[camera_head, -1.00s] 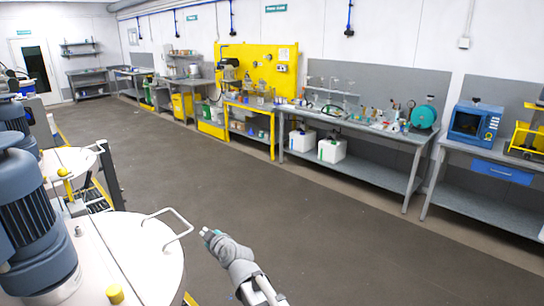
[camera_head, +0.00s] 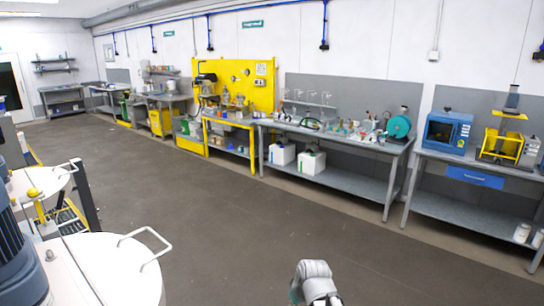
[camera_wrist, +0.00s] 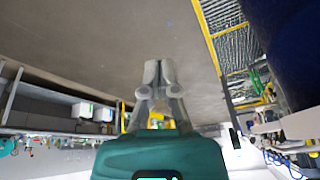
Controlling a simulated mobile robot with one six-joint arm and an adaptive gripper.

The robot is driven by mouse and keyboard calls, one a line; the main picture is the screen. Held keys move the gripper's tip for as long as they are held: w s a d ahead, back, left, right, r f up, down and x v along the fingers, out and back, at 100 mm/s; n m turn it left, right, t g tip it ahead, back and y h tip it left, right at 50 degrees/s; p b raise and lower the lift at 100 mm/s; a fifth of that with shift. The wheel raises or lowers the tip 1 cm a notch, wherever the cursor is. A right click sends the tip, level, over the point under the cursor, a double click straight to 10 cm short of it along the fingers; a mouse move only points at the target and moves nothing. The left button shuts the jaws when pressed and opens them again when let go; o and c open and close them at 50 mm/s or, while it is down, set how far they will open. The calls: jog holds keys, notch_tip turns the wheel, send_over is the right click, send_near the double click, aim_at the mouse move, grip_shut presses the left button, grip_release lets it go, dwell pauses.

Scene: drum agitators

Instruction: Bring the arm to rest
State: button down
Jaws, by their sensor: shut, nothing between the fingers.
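My gripper (camera_wrist: 157,76) shows in the wrist view with its two grey fingers together and nothing between them. Its teal body fills the lower middle of that view. In the head view, only a grey part of my arm with a small teal edge shows at the bottom, right of the centre. The fingers cannot be made out there. The arm end is over open floor, apart from the drums and benches.
A white drum lid (camera_head: 100,268) with a wire handle and a blue motor (camera_head: 14,262) stands at lower left, another lid (camera_head: 40,182) behind it. Grey benches (camera_head: 345,182) line the far wall, with a blue box-shaped device (camera_head: 447,131) on the right. The floor (camera_head: 215,215) between is clear.

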jog(key=s+d+f+m+g+h, duration=0.1)
jog(key=s+d+m+g+h, duration=0.1)
jog(key=s+d, duration=0.5)
jog(key=d+m+g, duration=0.1)
jog(key=d+m, duration=0.1)
jog(key=d, duration=0.1)
jog(key=shift+d+m, duration=0.2)
jog(key=shift+m, duration=0.2)
jog(key=shift+w+a+f, duration=0.1)
jog(key=shift+a, duration=0.05)
